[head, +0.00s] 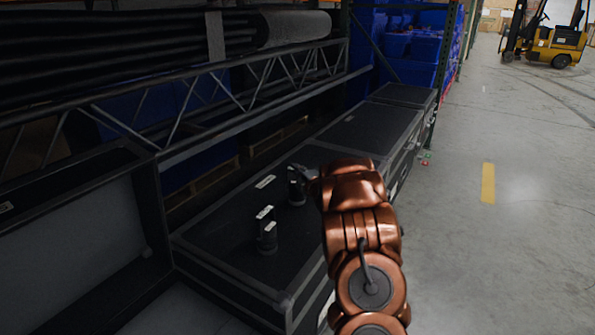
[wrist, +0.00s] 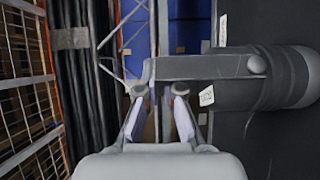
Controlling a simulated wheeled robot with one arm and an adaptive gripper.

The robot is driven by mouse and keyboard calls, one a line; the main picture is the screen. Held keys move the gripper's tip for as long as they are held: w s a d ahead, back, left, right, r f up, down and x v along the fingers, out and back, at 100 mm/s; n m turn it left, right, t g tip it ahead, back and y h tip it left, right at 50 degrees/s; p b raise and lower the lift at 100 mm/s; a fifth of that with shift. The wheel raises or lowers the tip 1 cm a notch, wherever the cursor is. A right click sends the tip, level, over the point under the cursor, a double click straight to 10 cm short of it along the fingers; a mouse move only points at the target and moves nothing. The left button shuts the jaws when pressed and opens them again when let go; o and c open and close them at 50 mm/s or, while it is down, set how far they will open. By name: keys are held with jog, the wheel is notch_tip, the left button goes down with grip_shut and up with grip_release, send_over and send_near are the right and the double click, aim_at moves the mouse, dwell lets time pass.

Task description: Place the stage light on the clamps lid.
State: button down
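The stage light appears to be the black cylinder with a pale label (head: 296,190) standing on a black case lid. In the wrist view a dark cylindrical body (wrist: 240,94) with a white label and a grey bracket fills the right side. My gripper (head: 311,174) is at the upper right of the light. In the wrist view its fingers (wrist: 160,91) are apart, close to the bracket's left end, with background visible between them. Whether they touch it is unclear. White labels lie on the lid (head: 225,222), but their words are unreadable, so I cannot tell which lid is the clamps lid.
A second black cylinder (head: 267,236) stands nearer on the same lid. More closed black cases (head: 370,132) continue behind it. An open-sided dark case (head: 75,245) is at left. A metal truss (head: 175,115) runs above the lids. Clear floor (head: 500,260) lies to the right.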

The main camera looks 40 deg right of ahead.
jog(key=shift+f+b, duration=0.15)
jog(key=shift+b, duration=0.15)
jog(key=c, duration=1.3)
grip_release()
